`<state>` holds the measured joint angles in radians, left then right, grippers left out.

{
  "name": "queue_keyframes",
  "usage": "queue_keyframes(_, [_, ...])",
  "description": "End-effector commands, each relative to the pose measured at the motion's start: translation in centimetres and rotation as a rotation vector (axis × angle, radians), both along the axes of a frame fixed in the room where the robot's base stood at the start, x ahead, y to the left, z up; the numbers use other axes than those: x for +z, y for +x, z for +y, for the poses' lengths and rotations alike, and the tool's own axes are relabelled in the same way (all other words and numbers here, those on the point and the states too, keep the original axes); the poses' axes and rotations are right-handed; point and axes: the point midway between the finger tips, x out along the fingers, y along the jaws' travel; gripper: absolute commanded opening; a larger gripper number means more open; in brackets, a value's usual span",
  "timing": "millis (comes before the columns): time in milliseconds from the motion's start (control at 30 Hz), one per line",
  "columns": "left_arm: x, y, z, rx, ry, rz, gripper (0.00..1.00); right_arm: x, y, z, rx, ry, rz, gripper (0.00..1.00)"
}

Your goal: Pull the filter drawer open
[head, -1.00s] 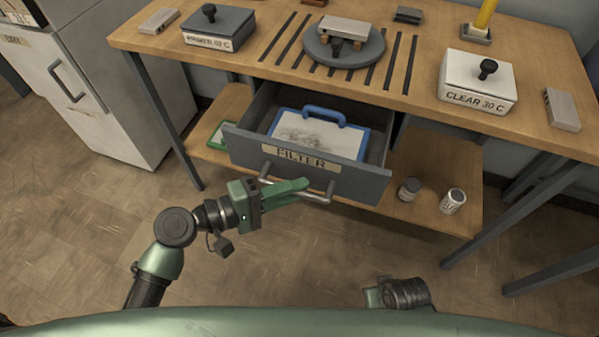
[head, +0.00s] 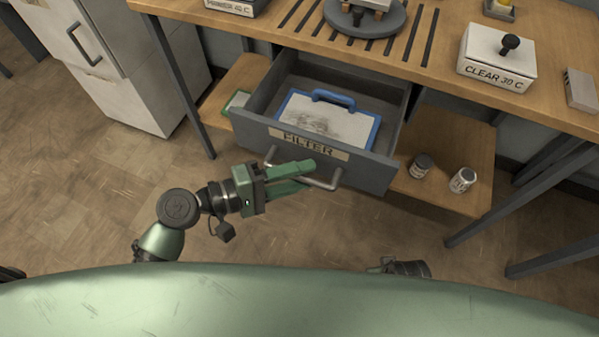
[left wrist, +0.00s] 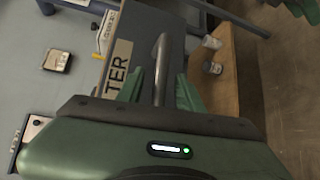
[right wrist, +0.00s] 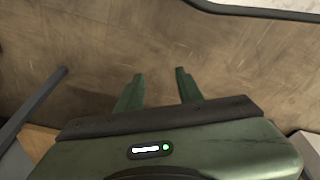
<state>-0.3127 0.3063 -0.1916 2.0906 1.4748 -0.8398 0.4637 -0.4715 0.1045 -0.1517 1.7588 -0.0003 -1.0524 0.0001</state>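The filter drawer (head: 376,169), grey with a FILTER label, stands well open under the bench. A blue-framed filter (head: 320,118) with a blue handle lies inside it. The drawer's grey bar handle (head: 325,184) runs across its front. My left gripper (head: 308,174) is at the handle with its fingers spread. In the left wrist view the handle (left wrist: 162,62) lies between the fingers (left wrist: 160,85), with gaps on both sides. My right gripper (right wrist: 159,75) is open and empty over the floor; in the head view my body mostly hides it.
The wooden bench (head: 440,90) carries a white CLEAR 30 C box (head: 497,62) and a round turntable (head: 365,20). A white cabinet (head: 110,60) stands at left. The floor before the drawer is clear.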

Motion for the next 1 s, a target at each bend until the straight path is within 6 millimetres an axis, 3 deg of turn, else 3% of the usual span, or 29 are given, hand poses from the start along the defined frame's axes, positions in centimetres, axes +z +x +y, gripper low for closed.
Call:
queue_keyframes(267, [0.0, -0.1, 0.3, 0.001, 0.0, 0.0, 0.36, 0.0, 0.0, 0.0, 0.0, 0.0, 0.0, 0.36])
queue_keyframes(700, [0.8, -3.0, 6.0, 0.001, 0.002, 0.003, 0.36, 1.6, 0.8, 0.1, -0.002, 0.002, -0.012, 0.36])
queue_keyframes(1000, [1.1, -3.5, 7.0, 0.0, -0.001, 0.0, 0.36, 1.9, 0.3, 0.1, -0.004, 0.003, -0.007, 0.36])
